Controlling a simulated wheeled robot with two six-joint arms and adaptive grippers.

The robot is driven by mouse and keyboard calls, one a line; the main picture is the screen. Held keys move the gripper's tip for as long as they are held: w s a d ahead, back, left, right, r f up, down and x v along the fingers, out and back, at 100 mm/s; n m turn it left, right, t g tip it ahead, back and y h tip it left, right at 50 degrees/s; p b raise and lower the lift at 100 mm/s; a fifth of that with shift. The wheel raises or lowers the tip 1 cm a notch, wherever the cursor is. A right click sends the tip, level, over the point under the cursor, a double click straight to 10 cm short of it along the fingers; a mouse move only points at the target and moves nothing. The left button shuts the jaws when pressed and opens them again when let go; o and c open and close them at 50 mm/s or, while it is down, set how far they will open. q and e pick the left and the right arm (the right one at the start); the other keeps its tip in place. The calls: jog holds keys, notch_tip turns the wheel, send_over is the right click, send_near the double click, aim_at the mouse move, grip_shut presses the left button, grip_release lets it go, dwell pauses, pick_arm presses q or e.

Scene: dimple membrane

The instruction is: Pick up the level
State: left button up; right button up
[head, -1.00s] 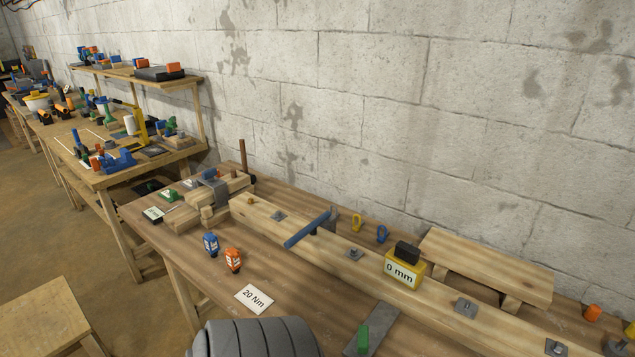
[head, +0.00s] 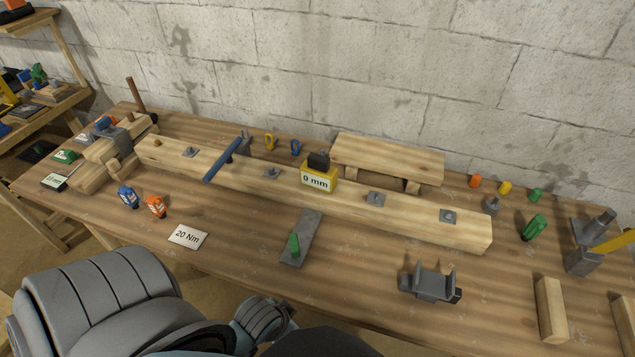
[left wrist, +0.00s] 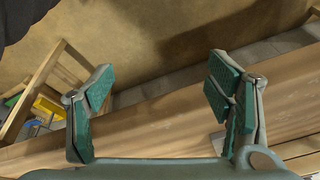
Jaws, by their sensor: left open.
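No object in view is clearly marked as a level. A long blue bar (head: 222,161) lies slanted across a long wooden beam (head: 320,198) on the workbench, in the head view. A yellow block (head: 319,178) reading "0 mm", with a black top, stands by the beam right of the bar. My left gripper (left wrist: 160,97) is open and empty in the left wrist view, its green-padded fingers wide apart, with floor and a wooden edge beyond. It is not clearly seen in the head view, where my grey arm links fill the lower left. My right gripper is not in view.
A low wooden stand (head: 388,158) is behind the beam. A grey plate (head: 301,238) with a green piece, a grey cradle (head: 431,283) and a "20 Nm" card (head: 188,237) lie in front. Orange and blue bits stand at left. Bare bench lies between plate and cradle.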

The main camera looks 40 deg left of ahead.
aim_at(316, 164)
pick_arm(q)
jog(key=w+d+r+m+t+h+p, duration=0.1)
jog(key=w+d+r+m+t+h, duration=0.15)
jog(key=w+r+t+h, duration=0.75)
jog(key=w+a+r+n+t+y, duration=0.2)
jog(key=w+a+r+n+y, duration=0.1)
jog(key=w+a+y, duration=0.5)
jog(key=w+a+r+n+t+y, duration=0.2)
jog(key=w+a+r+n+y, duration=0.15)
jog(key=a+y, duration=0.45)
jog(key=w+a, duration=0.1)
jog(key=w, duration=0.1)
jog(key=w+a+h+b, duration=0.1)
jog(key=w, duration=0.1)
jog(key=w+a+h+b, duration=0.1)
jog(key=w, duration=0.2)
jog(key=shift+r, duration=0.1)
jog(key=b+x, duration=0.2)
jog(key=x, duration=0.3)
jog(key=shift+d+b, duration=0.25)
jog(key=shift+b, duration=0.15)
jog(key=shift+w+r, duration=0.1)
jog(key=shift+w, duration=0.35)
grip_shut()
